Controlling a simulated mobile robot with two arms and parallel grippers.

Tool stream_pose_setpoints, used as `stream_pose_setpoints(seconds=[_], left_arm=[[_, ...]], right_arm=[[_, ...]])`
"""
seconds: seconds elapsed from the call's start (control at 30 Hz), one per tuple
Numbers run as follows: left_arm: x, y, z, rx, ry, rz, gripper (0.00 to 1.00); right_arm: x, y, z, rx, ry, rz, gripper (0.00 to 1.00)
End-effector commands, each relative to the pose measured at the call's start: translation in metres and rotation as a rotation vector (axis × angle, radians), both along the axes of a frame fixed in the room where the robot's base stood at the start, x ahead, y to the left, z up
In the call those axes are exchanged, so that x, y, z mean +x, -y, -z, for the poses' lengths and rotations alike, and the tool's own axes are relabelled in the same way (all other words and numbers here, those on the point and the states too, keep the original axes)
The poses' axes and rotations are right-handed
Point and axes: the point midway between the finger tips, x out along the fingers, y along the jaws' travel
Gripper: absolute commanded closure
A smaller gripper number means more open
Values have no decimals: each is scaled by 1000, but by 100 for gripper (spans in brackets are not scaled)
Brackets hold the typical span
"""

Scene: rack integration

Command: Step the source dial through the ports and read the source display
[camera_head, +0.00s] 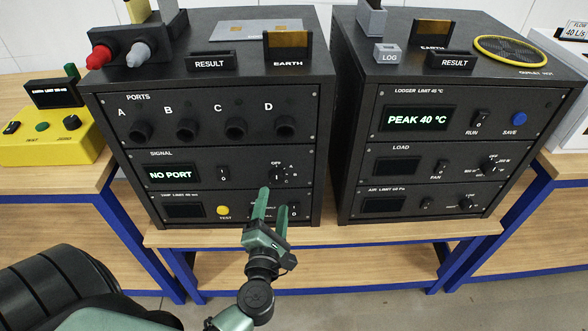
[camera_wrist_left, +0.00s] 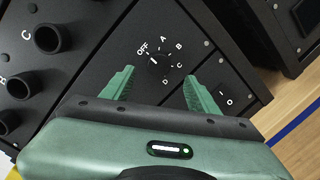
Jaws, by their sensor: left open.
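The source dial (camera_head: 277,176) is a small black knob at the right of the SIGNAL panel on the left rack. In the left wrist view the dial (camera_wrist_left: 155,60) has marks OFF, A, B, C and D, and its white line points toward OFF. The source display (camera_head: 170,174) reads "NO PORT" in pale green. My left gripper (camera_head: 273,207) is open and empty just below the dial. In the left wrist view its green fingers (camera_wrist_left: 156,88) stand apart with the dial beyond them, not between the tips. My right gripper is not in view.
Ports A to D (camera_head: 186,129) sit above the SIGNAL panel. A rocker switch (camera_head: 223,173) is between display and dial. A yellow TEST button (camera_head: 223,210) is on the panel below. The right rack (camera_head: 338,150) stands across a narrow gap.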

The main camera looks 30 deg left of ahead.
Motion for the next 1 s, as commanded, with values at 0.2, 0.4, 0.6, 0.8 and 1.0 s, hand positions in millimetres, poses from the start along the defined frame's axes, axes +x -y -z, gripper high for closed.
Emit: stream_pose_setpoints(seconds=[0.2,0.4,0.6,0.8,1.0], left_arm=[[32,-14,-2,6,3,1,40],[57,-25,-1,7,2,0,40],[66,-30,0,6,1,0,40],[66,-30,0,6,1,0,40],[65,-29,0,6,1,0,93]], right_arm=[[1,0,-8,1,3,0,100],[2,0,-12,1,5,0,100],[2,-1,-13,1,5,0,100],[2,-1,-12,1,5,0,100],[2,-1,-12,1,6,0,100]])
